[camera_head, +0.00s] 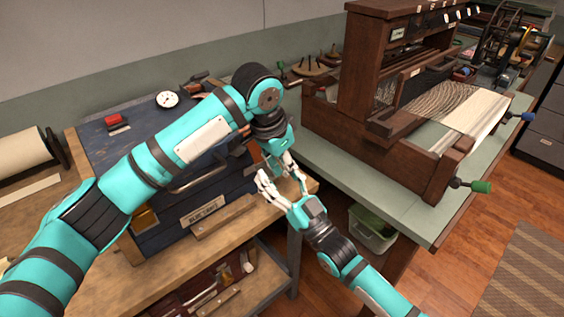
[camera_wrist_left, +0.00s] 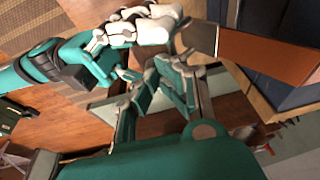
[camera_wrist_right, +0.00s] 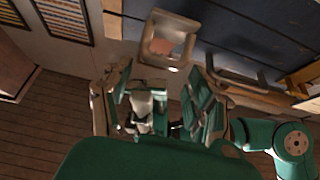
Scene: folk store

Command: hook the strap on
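My left gripper (camera_wrist_left: 160,75) reaches across the front of the blue chest; it also shows in the head view (camera_head: 287,172). Its fingers are near each other, and I cannot tell whether they grip anything. A brown strap-like piece (camera_wrist_left: 270,55) runs in from the right of the left wrist view, its dark end close to the right gripper's pale fingers. My right gripper (camera_wrist_right: 160,80) is open, fingers spread, very close to the left one. A pale squarish ring (camera_wrist_right: 150,47) shows just beyond its fingertips. The strap's fastening point is not clear in these frames.
The blue chest (camera_head: 100,150) stands on a wooden bench, with a red item (camera_head: 118,122) and a white dial (camera_head: 167,99) on top. A wooden loom (camera_head: 375,150) fills the green table at right. A green-filled bin (camera_head: 372,235) sits below.

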